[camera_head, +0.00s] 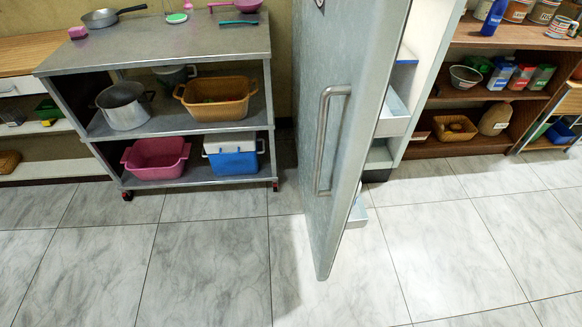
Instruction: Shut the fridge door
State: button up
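The grey fridge door (350,130) stands wide open, jutting out toward me in the middle of the view. A vertical metal bar handle (326,140) is on its left-facing side. The fridge body (428,75), pale with inner shelves or drawers, shows behind the door to its right. A white drawer or bin (394,115) is visible inside the opening. The door hides much of the fridge interior. My gripper is not in view.
A metal shelf cart (160,50) with pots, baskets and a blue cooler (233,157) stands left of the door. A wooden shelf (480,145) with jars and boxes is at the right. The tiled floor (200,270) in front is clear.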

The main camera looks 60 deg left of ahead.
aim_at(350, 48)
jog(key=u, duration=1.8)
jog(key=k, duration=0.35)
jog(key=u, duration=0.75)
jog(key=i, duration=0.55)
jog(key=z, duration=0.55)
